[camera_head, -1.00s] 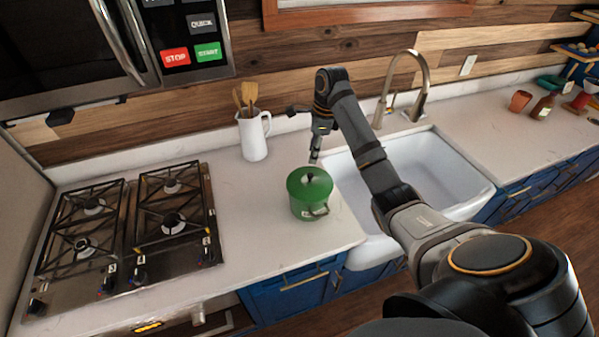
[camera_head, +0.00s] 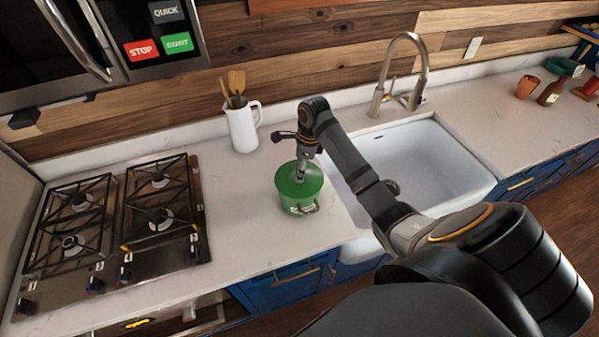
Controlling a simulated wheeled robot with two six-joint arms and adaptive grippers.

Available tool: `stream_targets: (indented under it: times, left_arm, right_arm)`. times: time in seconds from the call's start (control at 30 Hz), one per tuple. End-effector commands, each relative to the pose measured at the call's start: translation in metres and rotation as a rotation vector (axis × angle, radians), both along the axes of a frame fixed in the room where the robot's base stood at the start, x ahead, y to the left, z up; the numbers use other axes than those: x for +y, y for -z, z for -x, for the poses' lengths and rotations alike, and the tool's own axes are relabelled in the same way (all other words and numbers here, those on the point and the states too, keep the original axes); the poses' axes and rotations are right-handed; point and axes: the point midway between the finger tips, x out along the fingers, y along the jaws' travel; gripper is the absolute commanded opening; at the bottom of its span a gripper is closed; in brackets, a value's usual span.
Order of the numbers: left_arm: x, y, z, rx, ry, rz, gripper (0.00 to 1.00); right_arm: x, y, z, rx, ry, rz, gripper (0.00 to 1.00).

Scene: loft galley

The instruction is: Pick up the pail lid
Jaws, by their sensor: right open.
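The green pail (camera_head: 298,207) stands upright on the white counter, between the stove and the sink. Its green lid (camera_head: 288,184) sits on top. My right gripper (camera_head: 300,178) points down at the middle of the lid, where the dark knob was visible before. The gripper is open, and its fingers hide the knob. I cannot tell whether the fingers touch the knob. My left gripper is not in view.
A white pitcher (camera_head: 243,128) with wooden utensils stands behind the pail. The gas stove (camera_head: 120,225) lies to the left. The white sink (camera_head: 440,165) with its tall faucet (camera_head: 424,62) lies to the right. The counter in front of the pail is clear.

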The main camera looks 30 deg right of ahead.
Motion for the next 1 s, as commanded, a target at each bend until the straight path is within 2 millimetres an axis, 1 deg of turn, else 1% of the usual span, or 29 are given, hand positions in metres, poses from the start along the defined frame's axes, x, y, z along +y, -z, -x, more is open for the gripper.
stream_targets:
  times: [0.07, 0.13, 0.4, 0.43, 0.47, 0.63, 0.83, 1.0]
  left_arm:
    - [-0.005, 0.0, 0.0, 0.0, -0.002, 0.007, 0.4]
    - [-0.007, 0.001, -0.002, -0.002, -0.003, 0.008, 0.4]
    - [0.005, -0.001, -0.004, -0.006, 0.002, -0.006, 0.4]
    - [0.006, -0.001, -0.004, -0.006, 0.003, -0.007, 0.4]
    - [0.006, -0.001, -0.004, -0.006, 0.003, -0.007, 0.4]
    - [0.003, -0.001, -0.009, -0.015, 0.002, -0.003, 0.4]
    - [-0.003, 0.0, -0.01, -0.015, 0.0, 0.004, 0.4]
    - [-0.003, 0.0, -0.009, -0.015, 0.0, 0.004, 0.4]
  right_arm:
    - [0.0, 0.0, 0.0, 0.001, 0.0, -0.001, 0.44]
    - [0.0, 0.0, 0.0, 0.001, -0.001, -0.001, 0.42]
    - [0.0, 0.0, 0.0, 0.001, -0.001, -0.001, 0.06]
    - [0.0, 0.0, 0.0, 0.001, -0.001, -0.001, 0.02]
    - [0.0, 0.0, 0.0, 0.001, -0.001, -0.001, 0.0]
    - [0.0, 0.0, 0.0, 0.002, 0.0, 0.0, 0.0]
    - [0.0, 0.0, 0.0, 0.004, -0.001, -0.001, 0.0]
    - [-0.003, -0.01, -0.005, 0.002, -0.004, -0.001, 0.0]
